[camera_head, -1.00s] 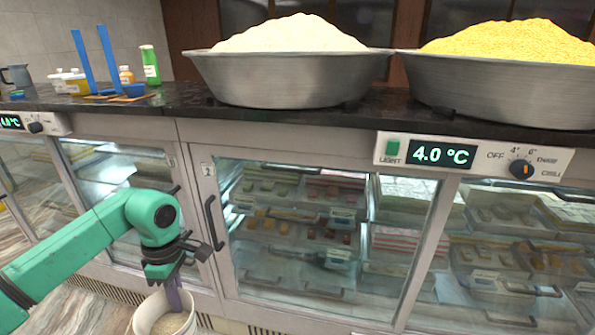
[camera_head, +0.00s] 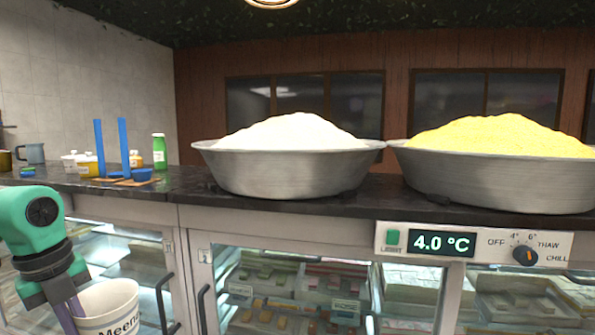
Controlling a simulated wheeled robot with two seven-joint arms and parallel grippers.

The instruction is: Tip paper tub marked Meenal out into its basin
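The white paper tub (camera_head: 110,309) marked "Meena…" is at the lower left, below the counter top. It is upright or slightly tilted, and its contents are hidden from this angle. My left gripper (camera_head: 70,312) is at the tub's left side with its fingers closed on the wall. Two wide metal basins stand on the counter: the left basin (camera_head: 290,174) holds a white heap (camera_head: 290,133), the right basin (camera_head: 495,184) a yellow heap (camera_head: 500,138). No basin label is readable. My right gripper is not in view.
The dark counter top (camera_head: 190,181) runs across above glass-fronted chiller cases with door handles. A green bottle (camera_head: 159,151), blue upright strips (camera_head: 123,148), small pots (camera_head: 88,165) and a grey mug (camera_head: 32,153) stand at the counter's left. Bare counter lies left of the basins.

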